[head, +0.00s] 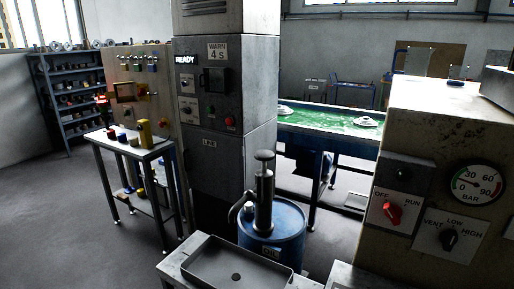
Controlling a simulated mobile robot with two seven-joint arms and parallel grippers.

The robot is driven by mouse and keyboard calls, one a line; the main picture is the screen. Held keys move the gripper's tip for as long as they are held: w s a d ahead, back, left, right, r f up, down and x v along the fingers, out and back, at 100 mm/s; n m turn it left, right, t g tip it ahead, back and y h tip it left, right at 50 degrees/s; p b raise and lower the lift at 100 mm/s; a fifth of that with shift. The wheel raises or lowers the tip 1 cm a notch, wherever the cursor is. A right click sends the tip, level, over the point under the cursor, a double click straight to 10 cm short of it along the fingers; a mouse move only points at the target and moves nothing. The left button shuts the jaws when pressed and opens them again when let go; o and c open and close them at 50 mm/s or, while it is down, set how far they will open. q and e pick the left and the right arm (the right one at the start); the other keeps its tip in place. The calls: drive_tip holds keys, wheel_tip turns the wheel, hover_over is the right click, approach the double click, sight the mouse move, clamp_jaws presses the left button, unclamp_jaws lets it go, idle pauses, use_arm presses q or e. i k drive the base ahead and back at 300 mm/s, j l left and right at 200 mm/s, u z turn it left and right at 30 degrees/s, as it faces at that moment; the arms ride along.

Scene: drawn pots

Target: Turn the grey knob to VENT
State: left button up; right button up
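A dark knob (449,239) sits on a pale plate (438,246) at the lower right, on the front of a beige machine (430,130). The plate is marked VENT on the left, LOW at the top and HIGH on the right. The knob looks dark grey to black; I cannot tell for sure which mark it points to. Neither of my grippers shows in the head view, so nothing of mine is seen touching the knob.
Left of it is a red OFF/RUN knob (391,213); above is a BAR gauge (476,185). A blue drum (285,240) with a pump and a grey tray (205,262) stand at centre front. A grey cabinet (240,150) reads READY. Open floor lies left.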

sight(449, 239)
drive_tip(key=z, duration=1.45)
